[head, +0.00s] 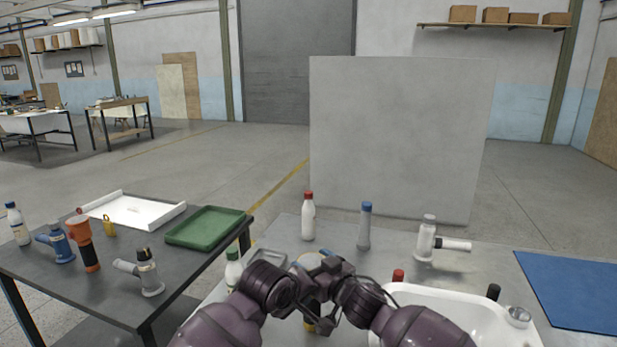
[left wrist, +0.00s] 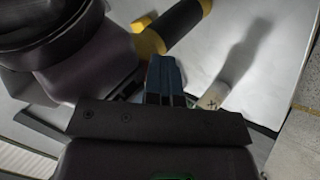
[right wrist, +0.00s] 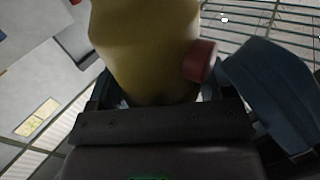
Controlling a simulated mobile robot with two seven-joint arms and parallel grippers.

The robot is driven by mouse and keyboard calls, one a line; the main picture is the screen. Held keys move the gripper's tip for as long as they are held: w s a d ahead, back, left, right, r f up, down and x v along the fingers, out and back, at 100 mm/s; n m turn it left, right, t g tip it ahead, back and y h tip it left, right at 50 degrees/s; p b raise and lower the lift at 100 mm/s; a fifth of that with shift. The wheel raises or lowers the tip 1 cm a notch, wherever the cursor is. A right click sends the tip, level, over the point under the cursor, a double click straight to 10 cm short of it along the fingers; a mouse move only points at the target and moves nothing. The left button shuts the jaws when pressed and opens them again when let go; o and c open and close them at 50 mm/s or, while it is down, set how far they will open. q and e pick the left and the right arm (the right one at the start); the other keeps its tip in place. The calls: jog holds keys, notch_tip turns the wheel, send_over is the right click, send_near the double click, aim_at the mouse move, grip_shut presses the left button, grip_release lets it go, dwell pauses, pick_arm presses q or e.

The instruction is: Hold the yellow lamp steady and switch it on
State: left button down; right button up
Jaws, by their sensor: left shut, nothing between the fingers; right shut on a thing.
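The yellow lamp (right wrist: 145,45) fills the upper middle of the right wrist view, with a red button (right wrist: 200,62) on its side. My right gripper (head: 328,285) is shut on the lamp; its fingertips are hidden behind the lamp. In the left wrist view, the lamp shows a black grip with yellow parts (left wrist: 150,42). My left gripper (left wrist: 165,75) is shut and empty, its blue fingertips close to the lamp's yellow part. A blue finger (right wrist: 265,95) also shows beside the red button; I cannot tell whether it touches. In the head view, my arms mostly hide the lamp.
A white basin (head: 440,298) stands to the right, with a blue mat (head: 575,290) beyond it. A red-capped bottle (head: 308,218), a blue-capped bottle (head: 365,228) and a white lamp (head: 428,240) stand behind my grippers. A side table at left holds a green tray (head: 205,228) and several lamps.

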pick_arm(q)
jog(key=shift+w+r, duration=0.15)
jog(key=shift+w, duration=0.25)
jog(key=shift+s, duration=0.2)
jog(key=shift+s+a+r, duration=0.1)
jog(key=shift+s+a, duration=0.05)
jog(key=shift+s, duration=0.8)
jog(key=s+a, duration=0.2)
jog(key=s, duration=0.3)
jog(key=shift+s, duration=0.35)
jog(key=shift+f, duration=0.25)
dwell(1.9)
